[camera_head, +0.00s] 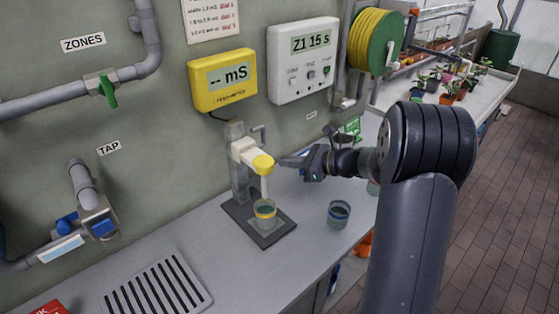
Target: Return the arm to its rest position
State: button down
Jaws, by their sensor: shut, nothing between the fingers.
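My arm (412,220) rises at the right and bends over the counter's right part. My gripper (290,162) points left, its fingertips close to the yellow cap of the probe stand (241,180). It is shut and holds nothing. I cannot tell whether the fingertips touch the cap. A clear cup (265,213) with a yellow band stands on the stand's dark base, under the white probe.
A second cup (339,214) stands on the counter (215,235) right of the stand. A yellow meter (222,80) and a white controller (303,60) hang on the wall. A hose reel (383,43) is behind my arm. A drain grate (157,290) lies front left.

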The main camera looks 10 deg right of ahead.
jog(key=v, duration=0.7)
jog(key=shift+s+r+b, duration=0.15)
jog(key=shift+b, duration=0.25)
jog(key=shift+d, duration=0.15)
jog(key=w+a+p, duration=0.3)
jog(key=w+a, duration=0.3)
jog(key=a, duration=0.4)
jog(key=shift+p, duration=0.3)
